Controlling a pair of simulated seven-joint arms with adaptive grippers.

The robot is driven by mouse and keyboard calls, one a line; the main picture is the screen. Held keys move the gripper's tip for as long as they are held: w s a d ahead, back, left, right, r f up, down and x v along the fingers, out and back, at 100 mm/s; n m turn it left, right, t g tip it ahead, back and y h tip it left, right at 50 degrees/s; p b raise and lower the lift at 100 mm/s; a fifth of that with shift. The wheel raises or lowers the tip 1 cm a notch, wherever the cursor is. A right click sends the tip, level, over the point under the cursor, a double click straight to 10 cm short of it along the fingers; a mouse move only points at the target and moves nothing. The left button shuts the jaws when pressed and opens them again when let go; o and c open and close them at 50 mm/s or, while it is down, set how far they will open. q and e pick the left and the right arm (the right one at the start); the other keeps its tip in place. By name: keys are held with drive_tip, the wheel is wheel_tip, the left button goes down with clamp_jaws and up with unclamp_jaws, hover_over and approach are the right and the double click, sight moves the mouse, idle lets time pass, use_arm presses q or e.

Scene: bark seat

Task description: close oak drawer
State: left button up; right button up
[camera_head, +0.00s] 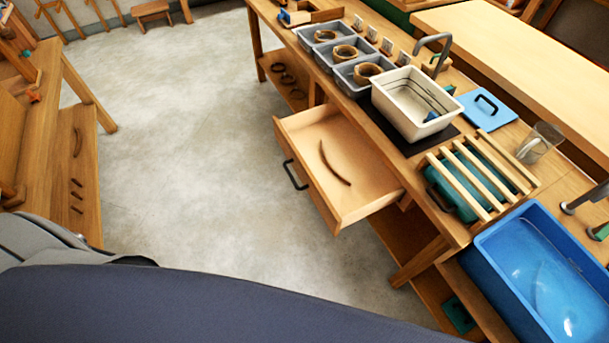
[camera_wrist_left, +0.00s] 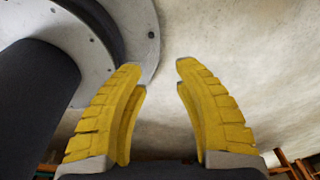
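The oak drawer (camera_head: 318,125) is pulled well out from the workbench (camera_head: 450,225) in the head view. A curved dark strip (camera_head: 334,165) lies inside it. The drawer has a black bar handle (camera_head: 294,175) on its front, which faces left over open floor. My left gripper (camera_wrist_left: 160,75) shows only in the left wrist view, with its yellow fingers apart and nothing between them. It is not near the drawer in that view; the floor and grey parts of my own body are behind it. My right gripper is in neither view.
Grey bins (camera_head: 357,72) with rolls, a white tub (camera_head: 415,105), a slatted rack (camera_head: 480,175), a glass jar (camera_head: 540,142) and a blue basin (camera_head: 545,275) are on or beside the bench. Another wooden bench (camera_head: 55,130) stands at left. The floor (camera_head: 190,130) between is clear.

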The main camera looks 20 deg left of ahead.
use_arm(q)
drive_tip(key=shift+s, duration=0.3)
drive_tip(key=shift+o, duration=0.3)
